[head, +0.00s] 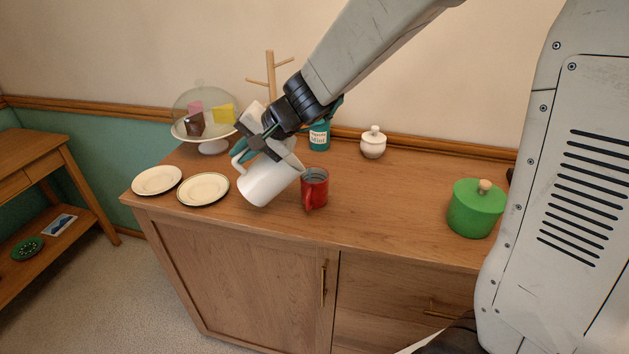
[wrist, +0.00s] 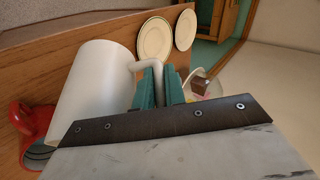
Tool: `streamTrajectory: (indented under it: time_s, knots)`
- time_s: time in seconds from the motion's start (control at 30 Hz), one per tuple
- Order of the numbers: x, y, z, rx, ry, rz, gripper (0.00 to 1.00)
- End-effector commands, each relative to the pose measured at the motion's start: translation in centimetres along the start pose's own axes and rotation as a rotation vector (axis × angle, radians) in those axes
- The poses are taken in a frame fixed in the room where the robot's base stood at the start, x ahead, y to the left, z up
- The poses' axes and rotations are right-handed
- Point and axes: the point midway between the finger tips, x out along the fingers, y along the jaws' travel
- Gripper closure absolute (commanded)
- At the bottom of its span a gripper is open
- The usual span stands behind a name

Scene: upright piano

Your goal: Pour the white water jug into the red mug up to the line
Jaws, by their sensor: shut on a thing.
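The white water jug (head: 267,181) is held in the air, tilted to the right with its mouth toward the red mug. My gripper (head: 258,146) is shut on the jug's handle, which also shows between the green fingers in the wrist view (wrist: 161,82). The red mug (head: 315,188) stands upright on the sideboard just right of the jug. Its inside looks greyish; I cannot make out a line or a clear water level. In the wrist view the red mug (wrist: 36,121) is partly hidden behind the white jug (wrist: 98,88). No stream of water is clearly visible.
Two plates (head: 157,180) (head: 204,189) lie left of the jug on the wooden sideboard (head: 375,215). Behind are a domed cake stand (head: 213,146), a wooden mug tree (head: 270,75), a teal jar (head: 319,137) and a white lidded pot (head: 373,143). A green canister (head: 475,208) stands right.

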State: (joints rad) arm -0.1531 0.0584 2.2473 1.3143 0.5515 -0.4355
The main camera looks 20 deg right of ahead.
Motion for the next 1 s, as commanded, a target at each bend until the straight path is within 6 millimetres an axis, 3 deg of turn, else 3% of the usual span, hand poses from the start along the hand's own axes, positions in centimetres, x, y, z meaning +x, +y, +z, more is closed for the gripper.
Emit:
streamTrajectory:
  time_s: [1.0]
  knots:
    - [-0.81, -0.30, -0.31, 0.022, -0.010, -0.053, 1.00]
